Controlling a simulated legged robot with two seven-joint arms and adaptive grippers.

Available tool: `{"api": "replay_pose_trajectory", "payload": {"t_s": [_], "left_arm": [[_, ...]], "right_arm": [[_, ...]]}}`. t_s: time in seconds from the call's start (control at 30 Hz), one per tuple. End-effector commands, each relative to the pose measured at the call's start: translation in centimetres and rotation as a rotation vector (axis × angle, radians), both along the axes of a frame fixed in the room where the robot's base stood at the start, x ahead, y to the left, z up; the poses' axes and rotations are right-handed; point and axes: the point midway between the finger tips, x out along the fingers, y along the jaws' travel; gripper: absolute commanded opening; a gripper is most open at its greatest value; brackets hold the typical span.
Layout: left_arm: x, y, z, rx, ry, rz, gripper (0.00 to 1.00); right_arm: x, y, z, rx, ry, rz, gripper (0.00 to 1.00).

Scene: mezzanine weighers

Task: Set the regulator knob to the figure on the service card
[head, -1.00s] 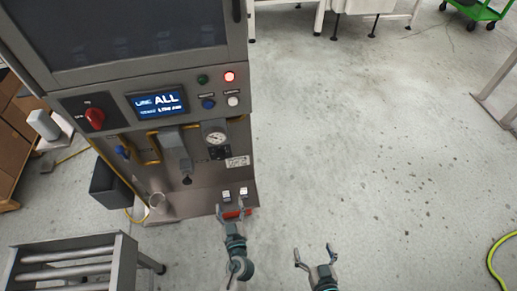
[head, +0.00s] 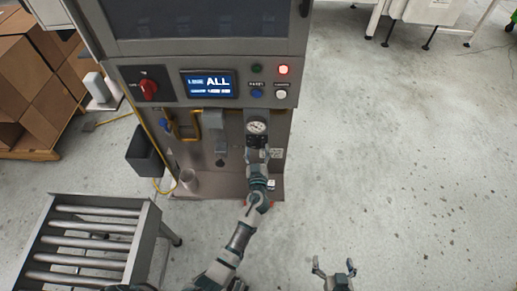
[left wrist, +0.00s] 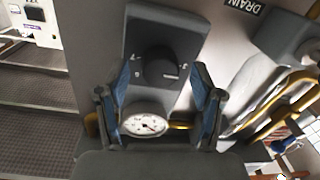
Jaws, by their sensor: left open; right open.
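The regulator is a dark block with a round black knob (left wrist: 162,68) in the left wrist view; small marks flank the knob. Its white-faced gauge (head: 257,127) shows in the head view, and also in the left wrist view (left wrist: 144,125). My left gripper (left wrist: 160,76) is open, with its blue-padded fingers on either side of the knob; I cannot tell whether they touch it. In the head view my left gripper (head: 257,154) hides the knob. A white printed label (head: 277,154) shows beside it, too small to read. My right gripper (head: 334,270) is open and empty, over the floor.
The machine's panel has a red rotary switch (head: 149,89), a lit blue screen (head: 209,84) and several buttons, one glowing red. Yellow pipes (head: 187,124) run left of the regulator. A roller conveyor (head: 90,240) stands at lower left.

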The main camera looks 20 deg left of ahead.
Motion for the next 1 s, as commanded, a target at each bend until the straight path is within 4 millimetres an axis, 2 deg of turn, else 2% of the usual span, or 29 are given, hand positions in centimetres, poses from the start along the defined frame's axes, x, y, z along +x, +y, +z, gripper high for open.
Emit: {"api": "replay_pose_trajectory", "payload": {"t_s": [0.13, 0.4, 0.47, 0.6, 0.67, 1.0], "left_arm": [[0.9, 0.03, 0.05, 0.003, 0.0, 0.0, 0.67], [1.03, -0.53, 0.26, 0.011, -0.001, 0.0, 0.67], [1.03, -0.47, 0.23, 0.01, 0.0, 0.0, 0.55], [1.03, -0.26, 0.15, 0.005, -0.001, -0.002, 0.2], [1.05, -0.26, 0.16, 0.003, -0.001, -0.005, 0.07], [1.15, -0.16, 0.29, 0.006, -0.002, 0.0, 0.07]], "right_arm": [[0.11, -0.39, -0.18, 0.008, 0.001, 0.0, 1.0], [0.12, -0.37, -0.2, 0.009, 0.001, 0.001, 1.0], [0.12, -0.37, -0.2, 0.009, 0.001, 0.001, 1.0], [0.13, -0.46, -0.21, 0.006, 0.0, 0.0, 1.0], [0.13, -0.5, -0.21, 0.005, 0.0, 0.0, 1.0], [0.13, -0.3, -0.15, 0.01, 0.0, 0.0, 1.0]]}}
